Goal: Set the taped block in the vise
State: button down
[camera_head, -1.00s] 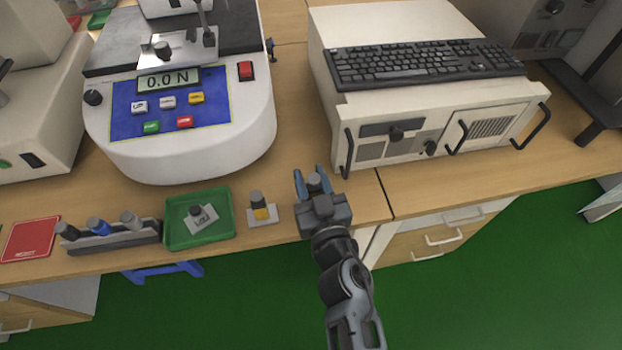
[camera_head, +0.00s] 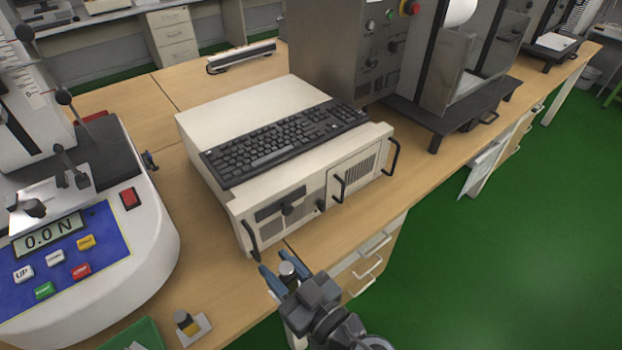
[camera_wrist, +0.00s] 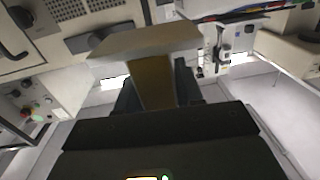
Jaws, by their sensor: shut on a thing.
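A similar dark block with a yellow band (camera_head: 186,322) stands upright on a small pale plate on the bench, left of my gripper. A metal clamping fixture (camera_head: 60,190) sits on the force tester at left; I cannot tell whether it is the vise.
The force tester (camera_head: 100,260) reads 0.0 N. A white case (camera_head: 240,120) with a black keyboard (camera_head: 285,140) and front handles stands behind my gripper. A green tray (camera_head: 140,335) is cut off below. Bare bench (camera_head: 370,205) lies right of the case.

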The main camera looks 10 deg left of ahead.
jog(key=w+d+m+t+h, duration=0.2)
jog(key=d+h, duration=0.3)
jog(key=d, duration=0.6)
jog(key=w+d+m+t+h+b, duration=0.1)
jog(key=w+d+m+t+h, duration=0.1)
jog(key=d, duration=0.9)
jog(key=w+d+m+t+h, duration=0.2)
jog(key=d+m+h, duration=0.4)
jog(key=d, duration=0.4)
jog(key=shift+d+f+m+t+h, duration=0.2)
jog(key=shift+d+m+t+h, duration=0.2)
jog(key=shift+t+h, duration=0.35)
jog(key=shift+w, duration=0.1)
